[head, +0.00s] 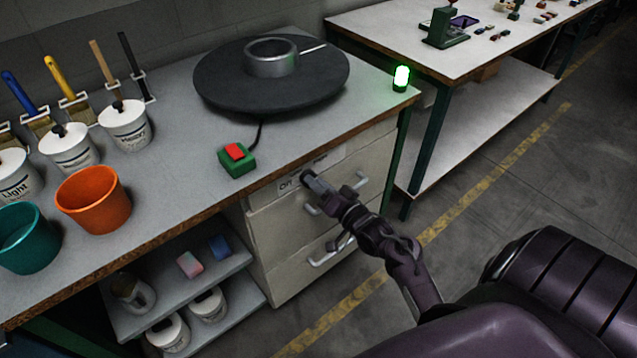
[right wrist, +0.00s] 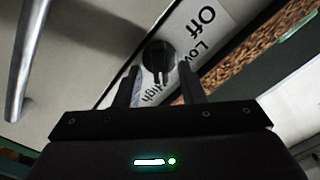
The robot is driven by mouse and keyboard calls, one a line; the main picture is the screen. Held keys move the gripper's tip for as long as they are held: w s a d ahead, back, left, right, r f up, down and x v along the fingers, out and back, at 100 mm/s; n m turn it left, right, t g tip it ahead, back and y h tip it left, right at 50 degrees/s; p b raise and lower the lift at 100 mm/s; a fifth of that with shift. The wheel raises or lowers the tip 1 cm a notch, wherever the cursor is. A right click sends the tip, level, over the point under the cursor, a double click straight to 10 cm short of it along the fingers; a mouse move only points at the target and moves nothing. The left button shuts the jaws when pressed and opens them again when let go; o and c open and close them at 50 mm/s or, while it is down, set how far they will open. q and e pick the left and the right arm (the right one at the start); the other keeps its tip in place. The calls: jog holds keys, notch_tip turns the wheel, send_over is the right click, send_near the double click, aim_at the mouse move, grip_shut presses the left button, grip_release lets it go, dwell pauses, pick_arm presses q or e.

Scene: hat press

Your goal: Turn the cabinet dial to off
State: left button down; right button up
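The cabinet dial (right wrist: 157,60) is a round black knob on the pale drawer cabinet, beside a white label (right wrist: 205,25) reading Off, Low and High. In the right wrist view its ridge hangs down toward the word High. In the head view the dial (head: 305,175) is partly hidden by my right gripper, just right of the label's Off (head: 287,183). My right gripper (right wrist: 160,78) faces the dial with its two fingers apart, one on each side of the knob's lower part. I cannot tell whether they touch it. My left gripper is out of view.
A cabinet handle (right wrist: 28,60) stands out close to my right gripper. A green lamp (head: 401,78) glows at the bench corner. A red button box (head: 236,158) and a round black plate (head: 215,85) with a metal ring are on the bench. Pots and brushes stand left.

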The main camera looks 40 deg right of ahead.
jog(key=shift+w, duration=0.2)
jog(key=shift+c, duration=0.5)
grip_shut()
jog(key=shift+n, duration=0.3)
jog(key=shift+a+f+n+p, duration=0.15)
jog(key=shift+n+p, duration=0.6)
jog(key=shift+n, duration=3.1)
jog(key=shift+a+r+n+p, duration=0.15)
jog(key=shift+n+p, duration=0.6)
jog(key=shift+n, duration=3.05)
jog(key=shift+a+f+n+p, duration=0.2)
jog(key=shift+n+p, duration=0.55)
jog(key=shift+n, duration=3.4)
